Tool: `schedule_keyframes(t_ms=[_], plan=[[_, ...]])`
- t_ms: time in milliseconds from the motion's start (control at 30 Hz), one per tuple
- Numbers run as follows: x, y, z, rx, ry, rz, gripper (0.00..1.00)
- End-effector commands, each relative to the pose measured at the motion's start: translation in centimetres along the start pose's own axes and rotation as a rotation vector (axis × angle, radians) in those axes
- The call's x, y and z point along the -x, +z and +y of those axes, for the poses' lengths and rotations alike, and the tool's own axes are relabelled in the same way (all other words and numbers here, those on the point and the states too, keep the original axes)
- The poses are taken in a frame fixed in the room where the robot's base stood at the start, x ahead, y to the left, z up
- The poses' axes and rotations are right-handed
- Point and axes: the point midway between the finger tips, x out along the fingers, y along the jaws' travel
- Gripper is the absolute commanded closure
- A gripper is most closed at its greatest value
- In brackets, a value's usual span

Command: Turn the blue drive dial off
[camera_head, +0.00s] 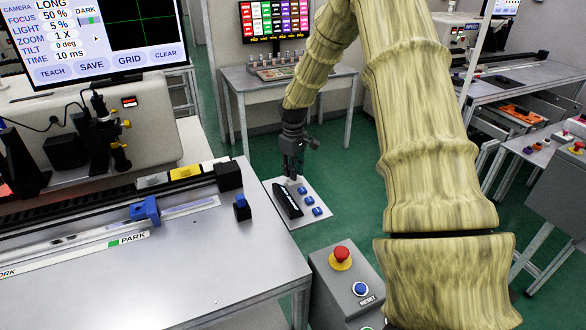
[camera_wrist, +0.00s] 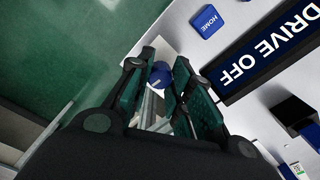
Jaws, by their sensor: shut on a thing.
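A pale control panel (camera_head: 300,217) lies beyond the metal table. Its black sign (camera_head: 287,198) reads "DRIVE OFF" in the wrist view (camera_wrist: 268,52). The blue drive dial (camera_wrist: 159,75) shows between my fingers in the wrist view, over a white plate. In the head view it is hidden by my gripper. My gripper (camera_head: 294,178) points down at the far end of the panel. In the wrist view its green-padded fingers (camera_wrist: 160,86) are closed on the blue dial. The dial's pointer and exact angle cannot be made out.
Blue buttons (camera_head: 307,200) line the panel's right side; one reads "HOME" (camera_wrist: 206,21). A black block (camera_wrist: 293,113) stands on the panel near the sign. A red stop button (camera_head: 341,257) is on a grey box in front. Green floor lies around the panel.

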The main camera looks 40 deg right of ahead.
Motion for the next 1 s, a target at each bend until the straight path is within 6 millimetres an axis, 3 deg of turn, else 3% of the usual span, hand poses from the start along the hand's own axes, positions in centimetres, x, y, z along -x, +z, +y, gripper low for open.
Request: schedule_keyframes(t_ms=[300, 833, 867, 967, 1000], plan=[[-0.30, 0.36, -0.03, 0.114, -0.004, -0.008, 1.00], [-0.34, 0.41, 0.04, 0.134, -0.003, -0.009, 1.00], [-0.34, 0.40, 0.04, 0.134, -0.003, -0.009, 0.76], [-0.30, 0.35, 0.03, 0.134, -0.002, -0.007, 0.57], [-0.26, 0.30, 0.03, 0.134, -0.002, -0.007, 0.56]])
